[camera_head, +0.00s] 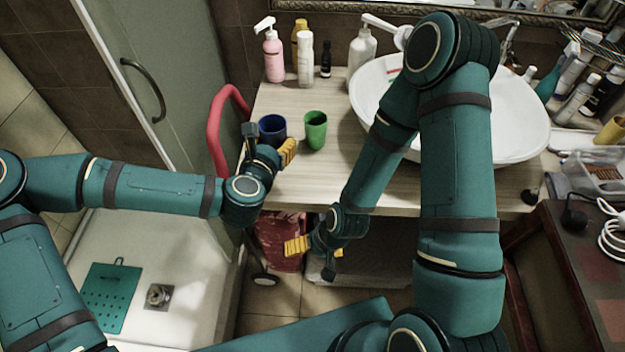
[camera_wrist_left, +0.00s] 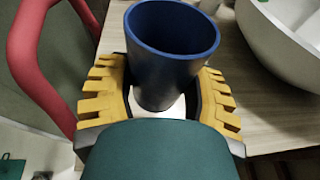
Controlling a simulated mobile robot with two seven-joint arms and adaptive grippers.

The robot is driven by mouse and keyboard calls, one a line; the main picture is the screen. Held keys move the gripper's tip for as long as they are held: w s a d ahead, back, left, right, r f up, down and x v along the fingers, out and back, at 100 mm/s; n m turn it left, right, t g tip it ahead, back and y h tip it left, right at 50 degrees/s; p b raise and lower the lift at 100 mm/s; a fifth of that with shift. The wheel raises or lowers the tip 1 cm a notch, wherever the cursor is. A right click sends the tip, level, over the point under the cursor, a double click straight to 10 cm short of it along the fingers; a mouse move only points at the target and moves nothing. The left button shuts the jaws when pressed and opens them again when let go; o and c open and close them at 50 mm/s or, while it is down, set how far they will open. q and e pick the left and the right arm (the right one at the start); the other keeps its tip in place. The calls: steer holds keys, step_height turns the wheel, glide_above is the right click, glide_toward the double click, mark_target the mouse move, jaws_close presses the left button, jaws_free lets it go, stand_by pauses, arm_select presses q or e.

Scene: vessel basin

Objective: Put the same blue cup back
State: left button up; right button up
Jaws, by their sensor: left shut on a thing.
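The dark blue cup (camera_head: 272,130) is upright at the left end of the wooden counter, left of a green cup (camera_head: 316,130). My left gripper (camera_head: 287,152) is shut on the blue cup. In the left wrist view the blue cup (camera_wrist_left: 172,50) stands between the yellow fingers of the left gripper (camera_wrist_left: 158,85), its open rim up. I cannot tell whether its base touches the counter. My right gripper (camera_head: 298,246) hangs low in front of the counter's front edge, away from both cups; its finger opening is unclear.
A white basin (camera_head: 510,130) fills the counter's right part. A pink pump bottle (camera_head: 273,55) and several other bottles stand at the back. A red curved rail (camera_head: 218,125) rises beside the counter's left edge; it also shows in the wrist view (camera_wrist_left: 35,65).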

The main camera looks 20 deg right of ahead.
arm_select(q)
steer(key=r+m+g+h+b, duration=0.1)
steer(key=r+m+h, duration=0.1)
glide_above(311, 179)
step_height(311, 179, down, 10)
steer(key=b, duration=0.3)
steer(key=shift+f+b, duration=0.15)
steer(key=shift+b, duration=0.15)
steer(key=o, duration=1)
